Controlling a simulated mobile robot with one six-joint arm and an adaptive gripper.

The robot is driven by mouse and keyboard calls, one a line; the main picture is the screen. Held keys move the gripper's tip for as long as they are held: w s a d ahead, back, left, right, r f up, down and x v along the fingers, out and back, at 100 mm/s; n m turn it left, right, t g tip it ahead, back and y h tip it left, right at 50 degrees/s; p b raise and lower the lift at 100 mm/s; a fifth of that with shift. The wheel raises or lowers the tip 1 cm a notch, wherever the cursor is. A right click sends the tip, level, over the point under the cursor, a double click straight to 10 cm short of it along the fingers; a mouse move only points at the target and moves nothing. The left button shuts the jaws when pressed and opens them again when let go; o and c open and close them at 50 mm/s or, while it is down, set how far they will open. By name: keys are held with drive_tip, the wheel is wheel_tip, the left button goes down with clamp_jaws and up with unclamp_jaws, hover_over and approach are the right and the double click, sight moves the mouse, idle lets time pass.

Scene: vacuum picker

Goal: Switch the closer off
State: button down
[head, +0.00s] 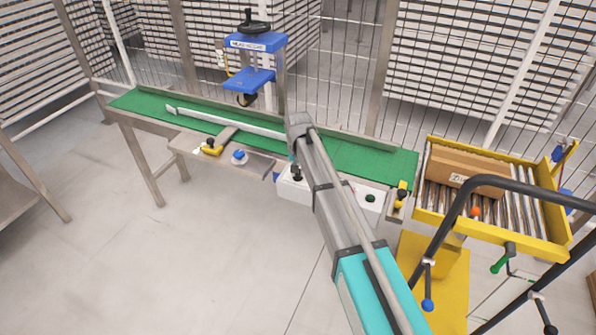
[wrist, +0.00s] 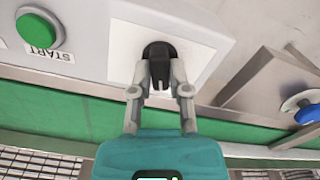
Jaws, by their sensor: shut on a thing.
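A black switch knob (wrist: 159,62) sits on a white plate (wrist: 128,52) on the front of a light control box (wrist: 85,20). My gripper (wrist: 160,74) has one finger on each side of the knob and is shut on it. The knob's narrow grip points toward my gripper in the wrist view; any marking around it is too unclear to read. A green button (wrist: 38,32) labelled START is left of it. In the head view, the white control box (head: 368,205) is partly hidden behind my arm, below the green conveyor.
The green conveyor belt (head: 362,160) runs behind the box. A blue machine head (head: 256,42) with a handwheel stands over it. A blue knob (head: 239,155) and yellow-black clamp (head: 212,147) lie along its front. A yellow roller cart (head: 500,232) holding a cardboard box (head: 466,172) is at right.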

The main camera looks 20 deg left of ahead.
drive_tip(key=shift+n, duration=0.3)
drive_tip(key=c, duration=0.6)
unclamp_jaws()
